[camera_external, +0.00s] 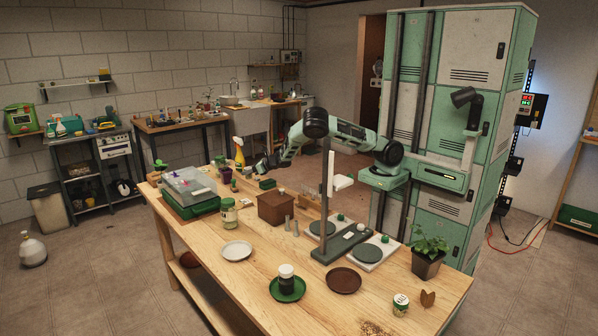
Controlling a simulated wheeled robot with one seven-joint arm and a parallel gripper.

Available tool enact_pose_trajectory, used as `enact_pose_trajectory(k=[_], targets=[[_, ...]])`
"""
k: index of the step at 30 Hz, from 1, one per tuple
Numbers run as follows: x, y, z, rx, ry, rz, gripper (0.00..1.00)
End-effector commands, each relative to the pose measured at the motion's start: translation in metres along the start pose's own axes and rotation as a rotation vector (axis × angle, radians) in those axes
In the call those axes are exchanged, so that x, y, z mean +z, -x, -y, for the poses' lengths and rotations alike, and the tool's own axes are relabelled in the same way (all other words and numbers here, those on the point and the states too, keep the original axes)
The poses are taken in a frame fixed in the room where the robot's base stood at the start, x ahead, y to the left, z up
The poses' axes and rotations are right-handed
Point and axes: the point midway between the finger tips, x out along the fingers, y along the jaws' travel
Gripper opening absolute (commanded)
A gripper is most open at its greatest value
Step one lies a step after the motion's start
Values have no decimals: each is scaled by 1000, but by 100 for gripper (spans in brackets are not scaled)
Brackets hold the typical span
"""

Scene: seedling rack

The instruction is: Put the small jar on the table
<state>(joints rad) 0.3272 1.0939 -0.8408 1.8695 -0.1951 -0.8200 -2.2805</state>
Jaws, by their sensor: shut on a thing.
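My gripper (260,164) is at the end of my outstretched arm, above the far part of the wooden table (205,266). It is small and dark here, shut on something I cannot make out. Several jars are in view, and I cannot tell which one is the small jar. A larger pale jar (228,213) stands left of the middle.
A brown box (276,207), a grey stand (326,200) and two plates with round dark tops fill the middle. A white plate (237,250), a brown saucer (344,281) and a potted plant (429,252) stand nearer. A yellow spray bottle (239,152) is by my gripper. The near-left tabletop has free room.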

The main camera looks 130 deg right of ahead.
Motion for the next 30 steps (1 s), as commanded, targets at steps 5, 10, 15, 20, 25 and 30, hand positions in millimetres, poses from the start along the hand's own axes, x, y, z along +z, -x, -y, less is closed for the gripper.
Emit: enact_pose_trajectory(k=[5,10,15,20,25,30], targets=[[-8,-10,16,-18,-8,-3,16],[-36,-22,17,-18,-7,-4,16],[-53,-29,16,-17,-8,0,16],[-66,-34,16,-18,-7,-2,16],[-87,-42,16,-18,-8,-1,16],[-90,-44,16,-17,-8,1,16]])
